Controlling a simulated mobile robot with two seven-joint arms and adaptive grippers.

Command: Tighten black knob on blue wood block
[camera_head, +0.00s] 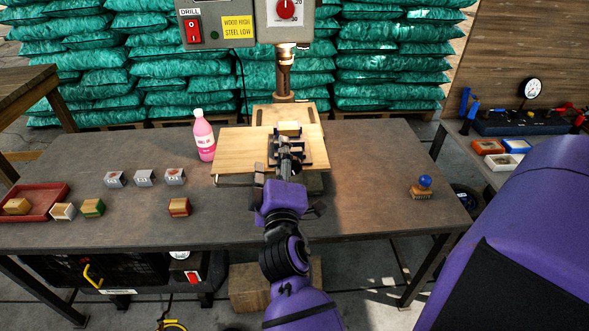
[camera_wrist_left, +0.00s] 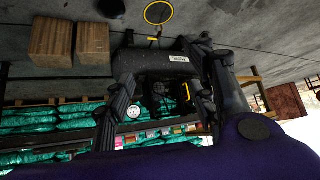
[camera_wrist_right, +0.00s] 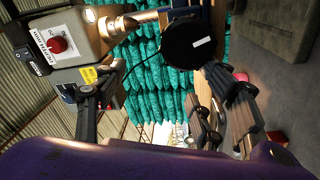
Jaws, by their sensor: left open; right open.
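My right gripper (camera_head: 285,168) is over the front of a dark vise (camera_head: 303,150) on the drill press's wooden board. A wood block (camera_head: 290,127) sits at the vise; I cannot tell whether it carries blue. In the right wrist view, a large round black knob (camera_wrist_right: 190,43) with a white mark lies ahead, nearer the right finger. My right gripper (camera_wrist_right: 150,80) is open, its fingers wide apart, and grips nothing. My left gripper (camera_wrist_left: 160,62) is open and empty, facing the area under the table; it is not seen in the head view. The knob is hidden in the head view.
A pink bottle (camera_head: 204,136) stands left of the board (camera_head: 232,142). Several small blocks and a red tray (camera_head: 42,192) are at the table's left. The drill press (camera_head: 284,75) rises behind the vise.

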